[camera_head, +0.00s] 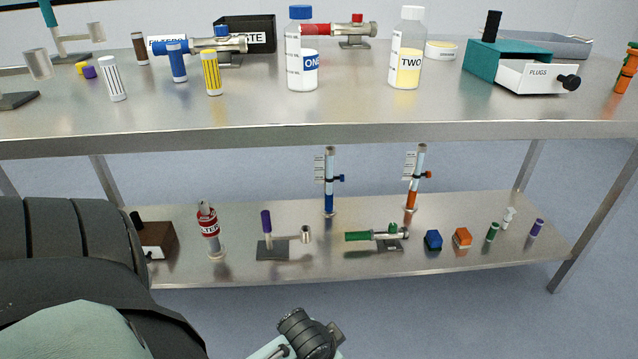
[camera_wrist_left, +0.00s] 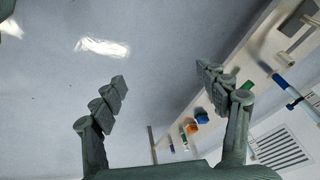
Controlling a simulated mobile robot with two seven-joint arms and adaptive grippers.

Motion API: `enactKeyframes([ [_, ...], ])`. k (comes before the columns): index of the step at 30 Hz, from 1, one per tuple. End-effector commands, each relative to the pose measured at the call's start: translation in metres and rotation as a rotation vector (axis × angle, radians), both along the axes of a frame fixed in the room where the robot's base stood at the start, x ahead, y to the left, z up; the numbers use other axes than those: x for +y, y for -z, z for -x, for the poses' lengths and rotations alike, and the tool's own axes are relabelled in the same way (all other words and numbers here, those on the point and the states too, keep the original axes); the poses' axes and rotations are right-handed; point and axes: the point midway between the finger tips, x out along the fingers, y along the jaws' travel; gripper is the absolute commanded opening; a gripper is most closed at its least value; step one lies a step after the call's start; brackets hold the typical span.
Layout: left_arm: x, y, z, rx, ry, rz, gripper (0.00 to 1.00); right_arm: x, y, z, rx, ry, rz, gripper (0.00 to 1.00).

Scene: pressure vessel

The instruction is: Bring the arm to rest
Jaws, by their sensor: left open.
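My left arm (camera_head: 80,275) comes in from the left edge in the head view, in front of the bench, and fills the lower left corner. A smaller dark part of my arm (camera_head: 308,332) shows at the bottom middle, below the lower shelf. My left gripper (camera_wrist_left: 163,76) shows in the left wrist view with its two fingers spread wide apart. Nothing is between the fingers; behind them is plain grey floor. It touches nothing that I can see. My right gripper is in neither view.
The steel bench top (camera_head: 330,115) holds bottle ONE (camera_head: 302,70), bottle TWO (camera_head: 406,68), a teal PLUGS drawer box (camera_head: 512,68) and several fittings. The lower shelf (camera_head: 350,265) holds several small parts. The shelf also shows in the wrist view, tilted at the right. Floor in front is clear.

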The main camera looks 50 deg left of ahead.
Motion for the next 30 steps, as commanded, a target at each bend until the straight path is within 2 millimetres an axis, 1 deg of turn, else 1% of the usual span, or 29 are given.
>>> enactKeyframes([
  [1, 0.006, 0.002, 0.008, 0.026, -0.001, -0.023, 0.74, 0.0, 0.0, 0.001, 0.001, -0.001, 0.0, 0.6],
  [4, 0.012, 0.005, 0.017, 0.054, -0.003, -0.047, 0.74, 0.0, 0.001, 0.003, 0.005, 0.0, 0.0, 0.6],
  [11, 0.012, 0.005, 0.017, 0.056, -0.004, -0.049, 0.74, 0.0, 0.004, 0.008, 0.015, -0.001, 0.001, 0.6],
  [14, 0.012, 0.007, 0.017, 0.06, -0.003, -0.047, 0.74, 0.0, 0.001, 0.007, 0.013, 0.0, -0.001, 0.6],
  [15, 0.012, 0.012, 0.016, 0.063, -0.002, -0.043, 0.74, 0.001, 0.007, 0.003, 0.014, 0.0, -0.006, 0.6],
  [18, 0.011, 0.031, 0.014, 0.073, 0.0, -0.032, 0.74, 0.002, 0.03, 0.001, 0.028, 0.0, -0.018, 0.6],
  [21, 0.01, 0.044, 0.013, 0.076, 0.0, -0.027, 0.74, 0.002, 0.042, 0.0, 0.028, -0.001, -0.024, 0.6],
  [30, 0.01, 0.046, 0.013, 0.074, 0.001, -0.026, 0.74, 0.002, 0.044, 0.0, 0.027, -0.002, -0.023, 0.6],
])
